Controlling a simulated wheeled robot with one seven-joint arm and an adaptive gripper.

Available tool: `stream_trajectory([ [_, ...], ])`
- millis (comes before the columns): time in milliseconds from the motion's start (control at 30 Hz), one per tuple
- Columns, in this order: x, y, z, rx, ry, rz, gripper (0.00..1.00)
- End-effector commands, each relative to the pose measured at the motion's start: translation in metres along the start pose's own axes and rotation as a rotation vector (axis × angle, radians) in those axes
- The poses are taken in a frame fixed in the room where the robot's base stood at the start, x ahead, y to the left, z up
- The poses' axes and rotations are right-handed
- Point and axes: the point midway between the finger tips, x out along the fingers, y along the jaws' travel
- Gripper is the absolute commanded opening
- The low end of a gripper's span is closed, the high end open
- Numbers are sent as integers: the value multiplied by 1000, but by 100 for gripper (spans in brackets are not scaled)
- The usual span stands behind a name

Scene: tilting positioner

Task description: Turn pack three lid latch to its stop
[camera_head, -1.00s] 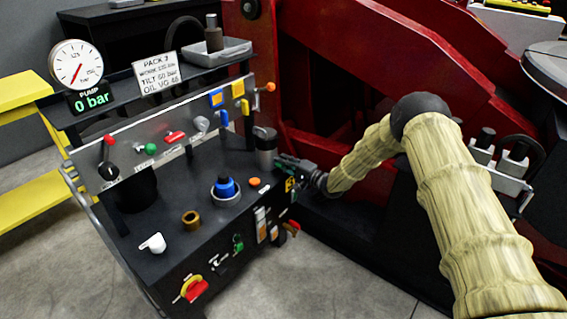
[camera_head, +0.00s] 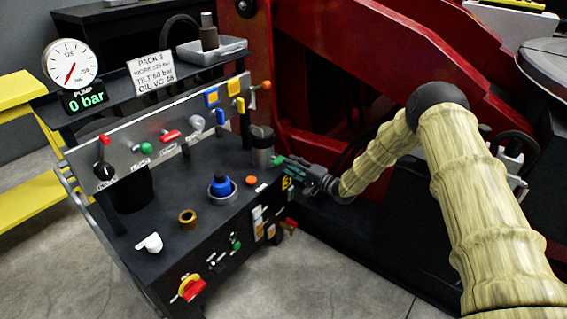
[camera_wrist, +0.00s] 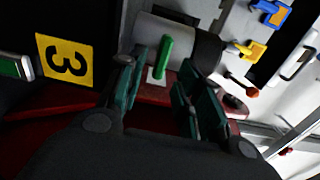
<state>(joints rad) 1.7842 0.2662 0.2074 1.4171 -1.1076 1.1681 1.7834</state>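The pack three lid latch appears to be the small green lever (camera_wrist: 161,60) in the wrist view, in front of a grey cylinder (camera_wrist: 168,32). My gripper (camera_wrist: 157,92) is open, with one teal finger to the left of the lever and the other to the right. The fingers show a clear gap and do not visibly clasp the lever. In the head view my gripper (camera_head: 283,164) is at the right end of the black bench, beside the grey canister (camera_head: 262,150). The latch is too small there to make out clearly.
A yellow label with a 3 (camera_wrist: 66,60) is left of the lever. Blue (camera_wrist: 271,12) and yellow (camera_wrist: 248,49) handles are at the upper right. The bench carries a blue-topped fitting (camera_head: 221,187) and a brass ring (camera_head: 188,218). A red frame (camera_head: 330,90) rises behind my arm.

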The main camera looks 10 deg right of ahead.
Motion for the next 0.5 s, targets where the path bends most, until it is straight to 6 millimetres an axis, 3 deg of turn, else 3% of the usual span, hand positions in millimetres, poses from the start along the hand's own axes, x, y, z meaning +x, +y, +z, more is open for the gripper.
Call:
stream_trajectory([
  [200,-37,0,0,1,1,-1,35],
  [500,-60,0,0,0,0,0,35],
])
